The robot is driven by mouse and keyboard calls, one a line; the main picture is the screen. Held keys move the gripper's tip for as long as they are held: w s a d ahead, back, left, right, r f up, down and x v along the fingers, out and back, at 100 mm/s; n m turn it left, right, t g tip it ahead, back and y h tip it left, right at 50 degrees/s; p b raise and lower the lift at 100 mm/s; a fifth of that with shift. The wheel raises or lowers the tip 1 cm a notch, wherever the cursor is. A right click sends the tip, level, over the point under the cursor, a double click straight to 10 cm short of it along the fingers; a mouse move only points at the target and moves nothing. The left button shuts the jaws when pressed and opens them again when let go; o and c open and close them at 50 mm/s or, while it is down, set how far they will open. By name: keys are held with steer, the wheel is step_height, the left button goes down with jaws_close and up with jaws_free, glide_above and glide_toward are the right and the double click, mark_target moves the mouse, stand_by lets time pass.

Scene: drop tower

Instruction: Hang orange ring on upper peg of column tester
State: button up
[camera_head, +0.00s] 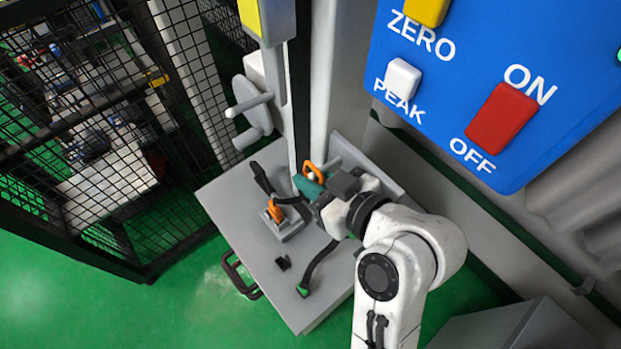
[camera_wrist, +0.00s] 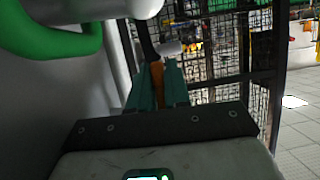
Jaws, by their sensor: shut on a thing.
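The orange ring (camera_head: 314,171) shows at the teal fingers of my gripper (camera_head: 306,186), in front of the grey column (camera_head: 341,75) of the tester. In the wrist view, an orange piece of the ring (camera_wrist: 157,78) sits between the two teal fingers (camera_wrist: 161,86), which are shut on it. A pale peg (camera_head: 333,165) shows just beside the ring in the head view; I cannot tell whether they touch. In the wrist view, a pale rounded end (camera_wrist: 169,48) lies beyond the fingertips. My gripper hides part of the ring and the column's lower part.
A second orange piece (camera_head: 274,211) stands on a small grey block (camera_head: 285,229) on the grey table (camera_head: 250,240). Black straps lie nearby. A handwheel (camera_head: 250,106) is left of the column, a blue button panel (camera_head: 455,120) right. A green loop (camera_wrist: 50,42) is close in the wrist view.

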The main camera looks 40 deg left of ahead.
steer(key=shift+w+d+m+t, duration=0.2)
steer(key=shift+w+d, duration=0.2)
steer(key=shift+w, duration=0.25)
steer(key=shift+w+d+m+t, duration=0.1)
steer(key=shift+w+d+t, duration=0.1)
steer(key=shift+w+d, duration=0.3)
steer(key=shift+a+f, duration=0.1)
steer(key=shift+a, duration=0.05)
steer(key=s+p, duration=0.1)
steer(key=s, duration=0.5)
steer(key=shift+a+f, duration=0.15)
steer(key=shift+a, duration=0.15)
steer(key=shift+s, duration=0.1)
